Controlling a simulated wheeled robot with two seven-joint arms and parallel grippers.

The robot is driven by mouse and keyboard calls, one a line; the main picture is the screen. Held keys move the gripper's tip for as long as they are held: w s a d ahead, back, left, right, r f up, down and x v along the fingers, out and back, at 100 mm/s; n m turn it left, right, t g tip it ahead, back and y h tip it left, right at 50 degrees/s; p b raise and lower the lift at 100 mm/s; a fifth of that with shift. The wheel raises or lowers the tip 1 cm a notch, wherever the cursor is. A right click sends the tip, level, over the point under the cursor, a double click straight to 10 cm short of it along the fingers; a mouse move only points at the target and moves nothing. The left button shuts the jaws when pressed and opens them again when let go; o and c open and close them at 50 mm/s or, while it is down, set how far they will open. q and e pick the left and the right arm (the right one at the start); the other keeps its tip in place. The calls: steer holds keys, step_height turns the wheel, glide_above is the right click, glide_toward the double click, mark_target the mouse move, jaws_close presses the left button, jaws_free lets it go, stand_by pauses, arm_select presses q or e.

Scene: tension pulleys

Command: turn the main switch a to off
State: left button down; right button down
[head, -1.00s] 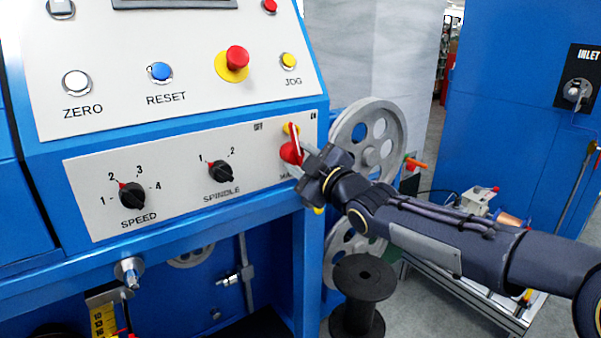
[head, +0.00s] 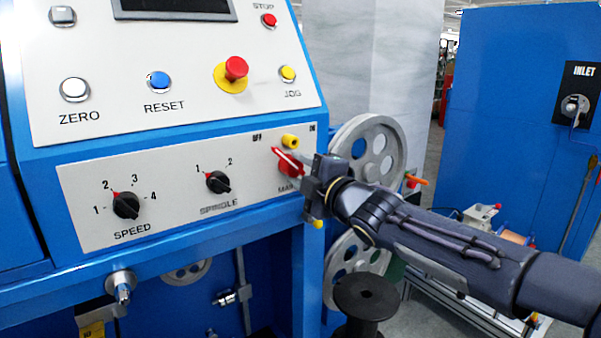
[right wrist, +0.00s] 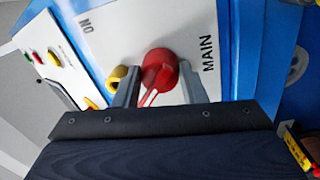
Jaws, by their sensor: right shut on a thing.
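The main switch (head: 289,163) is a red rotary knob with a white-striped handle, at the right end of the lower grey panel. Its handle points up and left, toward the OFF mark (head: 257,138); the ON mark (head: 312,128) is at upper right. My right gripper (head: 298,167) is shut on the switch, reaching in from the right and hiding part of the MAIN label. In the right wrist view, the red knob (right wrist: 160,68) sits between the two fingers of the gripper (right wrist: 160,82). My left gripper is not in view.
A yellow piece (head: 290,141) sticks out just above the switch. The spindle knob (head: 218,182) and speed knob (head: 126,205) are to the left. A red emergency button (head: 235,69) is above. A grey pulley wheel (head: 366,155) and a black spool (head: 364,298) stand beside the machine.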

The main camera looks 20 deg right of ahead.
stand_by(0.3)
steer(key=c, duration=0.9)
jaws_free()
steer(key=shift+r, duration=0.1)
